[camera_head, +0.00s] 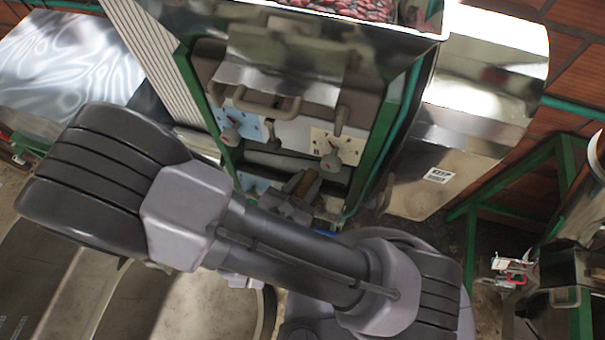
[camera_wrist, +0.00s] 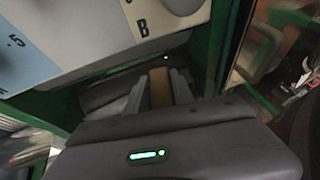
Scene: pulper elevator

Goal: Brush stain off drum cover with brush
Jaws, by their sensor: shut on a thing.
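My gripper (camera_head: 291,203) is low at the front of the green-framed machine, below its lettered panels and partly behind my own arm. It is shut on the brush, a tan-brown block (camera_head: 309,181). In the wrist view the brush (camera_wrist: 160,88) stands between the two grey fingers of my gripper (camera_wrist: 157,98). Its far end points into the dark space under the panel. I cannot clearly make out the drum cover; a shadowed grey metal surface (camera_head: 270,163) lies behind the brush. No stain can be made out. Contact between brush and surface cannot be told.
A hopper (camera_head: 340,25) of red cherries tops the machine. Lettered panels (camera_head: 339,146) with knobs hang just above my gripper. Green frame posts (camera_head: 399,120) stand at both sides. A shiny metal box (camera_head: 440,160) with a label is at right.

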